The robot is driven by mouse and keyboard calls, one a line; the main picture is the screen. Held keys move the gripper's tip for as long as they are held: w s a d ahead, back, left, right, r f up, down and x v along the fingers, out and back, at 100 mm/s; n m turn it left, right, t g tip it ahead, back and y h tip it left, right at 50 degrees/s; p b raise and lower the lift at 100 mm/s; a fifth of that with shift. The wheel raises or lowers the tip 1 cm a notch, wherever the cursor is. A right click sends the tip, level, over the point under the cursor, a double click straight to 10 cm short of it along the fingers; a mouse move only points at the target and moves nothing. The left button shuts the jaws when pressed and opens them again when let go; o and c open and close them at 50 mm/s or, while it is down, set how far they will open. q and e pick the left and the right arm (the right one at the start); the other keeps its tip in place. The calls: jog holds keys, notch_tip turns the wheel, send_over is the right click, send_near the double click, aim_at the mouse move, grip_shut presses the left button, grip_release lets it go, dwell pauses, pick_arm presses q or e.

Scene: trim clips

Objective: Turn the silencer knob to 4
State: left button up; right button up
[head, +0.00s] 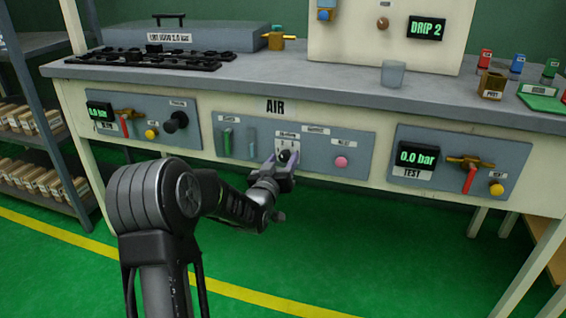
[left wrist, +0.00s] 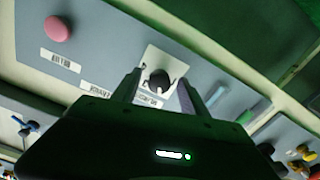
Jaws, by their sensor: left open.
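The silencer knob is a small black knob (head: 286,155) on a pale dial plate in the middle AIR panel (head: 315,150). My left gripper (head: 281,163) is at this knob, with its two fingers apart on either side of it. In the left wrist view the black knob (left wrist: 158,82) with a white mark sits between the spread fingertips (left wrist: 158,88). I cannot tell whether the fingers touch it. The dial numbers are too small to read. My right gripper is not in view.
A pink button (head: 341,162) sits right of the knob, and green slider-like parts (head: 228,140) sit left. A left panel has a red lever (head: 124,126) and black knob (head: 176,121). A right panel shows 0.0 bar (head: 418,158). Green floor (head: 330,245) in front is clear.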

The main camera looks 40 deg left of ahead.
pick_arm(q)
jog(key=shift+w, duration=0.15)
jog(key=shift+c, duration=0.4)
grip_shut()
